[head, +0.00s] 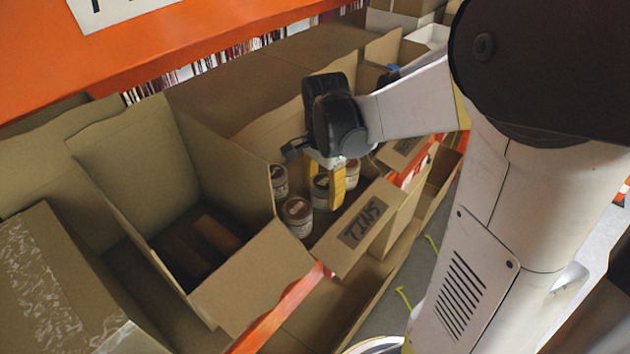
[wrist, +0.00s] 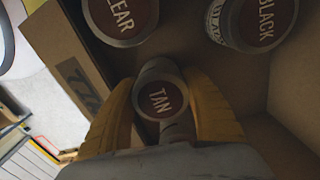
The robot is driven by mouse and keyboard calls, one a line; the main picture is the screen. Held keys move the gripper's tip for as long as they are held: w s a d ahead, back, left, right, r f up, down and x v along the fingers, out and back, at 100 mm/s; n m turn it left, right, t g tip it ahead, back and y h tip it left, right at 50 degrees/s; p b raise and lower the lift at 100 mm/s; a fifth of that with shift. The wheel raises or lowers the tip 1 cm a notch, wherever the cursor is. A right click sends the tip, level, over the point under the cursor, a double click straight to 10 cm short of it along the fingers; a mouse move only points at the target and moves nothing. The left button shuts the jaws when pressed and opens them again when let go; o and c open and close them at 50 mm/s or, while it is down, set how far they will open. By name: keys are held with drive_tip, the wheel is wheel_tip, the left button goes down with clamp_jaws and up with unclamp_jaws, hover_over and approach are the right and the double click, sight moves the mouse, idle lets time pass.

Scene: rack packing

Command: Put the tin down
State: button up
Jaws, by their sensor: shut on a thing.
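My gripper (head: 325,196) reaches down into the open cardboard box labelled TINS (head: 364,224). Its yellow fingers are shut on the tan tin (wrist: 158,101), one finger on each side, with the TAN lid showing in the wrist view. In the head view the tan tin (head: 320,191) is partly behind a finger. It is upright or nearly so; whether its base touches the box floor is hidden. The clear tin (wrist: 122,18) and the black tin (wrist: 255,22) stand ahead of it in the wrist view, apart from it.
Another tin (head: 352,174) shows on the far side of my gripper. A larger open box (head: 238,284) holding brown packs (head: 205,245) stands to the left. A closed taped box (head: 50,285) is at far left. The orange shelf beam (head: 200,40) runs above and behind.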

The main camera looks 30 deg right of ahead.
sight(324, 183)
drive_tip(key=shift+s, duration=0.1)
drive_tip(key=o, duration=1.2)
drive_tip(key=shift+f, duration=0.1)
drive_tip(key=shift+o, duration=0.2)
wheel_tip(324, 183, up, 8)
drive_tip(key=shift+f, duration=0.1)
